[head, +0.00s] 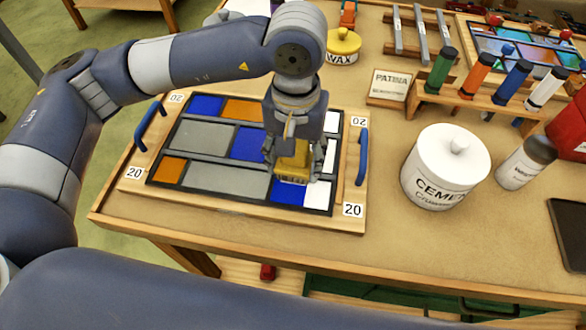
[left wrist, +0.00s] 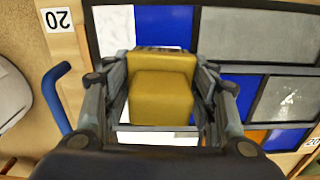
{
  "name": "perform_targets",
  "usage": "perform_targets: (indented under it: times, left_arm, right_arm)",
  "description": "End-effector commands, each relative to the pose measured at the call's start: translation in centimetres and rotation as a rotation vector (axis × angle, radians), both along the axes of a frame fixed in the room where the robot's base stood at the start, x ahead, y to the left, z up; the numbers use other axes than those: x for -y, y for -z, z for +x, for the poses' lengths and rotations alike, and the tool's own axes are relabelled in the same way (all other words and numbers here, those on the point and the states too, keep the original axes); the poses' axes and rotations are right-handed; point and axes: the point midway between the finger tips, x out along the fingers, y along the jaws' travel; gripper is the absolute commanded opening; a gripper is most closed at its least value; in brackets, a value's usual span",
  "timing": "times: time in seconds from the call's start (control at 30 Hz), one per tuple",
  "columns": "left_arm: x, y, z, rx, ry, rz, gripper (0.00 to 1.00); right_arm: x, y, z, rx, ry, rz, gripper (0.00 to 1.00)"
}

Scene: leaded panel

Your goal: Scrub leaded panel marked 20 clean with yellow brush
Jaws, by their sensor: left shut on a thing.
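The leaded panel (head: 228,181) lies flat in a wooden board with labels marked 20 at its corners. It has blue, orange, white and grey panes between dark lead lines. My left gripper (head: 293,160) is shut on the yellow brush (head: 294,152) over the panel's right part. The brush also shows between the fingers in the left wrist view (left wrist: 160,97). The bristles are mostly hidden, so I cannot tell whether they touch the glass. Several panes look grey, and one grey pane (left wrist: 286,98) has pale specks. My right gripper is not in view.
Blue handles (head: 362,157) stand at the board's two sides. A white cement tub (head: 437,178), a grey-capped bottle (head: 525,163), a rack of coloured tubes (head: 470,98) and a wax tin (head: 343,45) stand to the right and behind. Bare tabletop (head: 380,215) lies right of the board.

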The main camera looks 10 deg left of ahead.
Motion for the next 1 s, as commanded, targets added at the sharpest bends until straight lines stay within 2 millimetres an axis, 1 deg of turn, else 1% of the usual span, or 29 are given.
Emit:
perform_targets:
  times: [0.03,0.43,0.8,1.0]
  left_arm:
    - [0.0,0.3,0.2,0.001,0.0,0.0,0.33]
    - [0.0,0.1,0.6,0.001,0.001,-0.001,0.33]
    - [0.1,0.3,3.1,0.001,0.0,-0.001,0.33]
    - [0.1,0.2,3.4,0.001,0.001,-0.001,0.33]
  right_arm:
    - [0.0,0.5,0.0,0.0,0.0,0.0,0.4]
    - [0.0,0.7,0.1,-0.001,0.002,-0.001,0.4]
    - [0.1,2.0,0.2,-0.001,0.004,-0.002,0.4]
    - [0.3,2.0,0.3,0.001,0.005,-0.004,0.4]
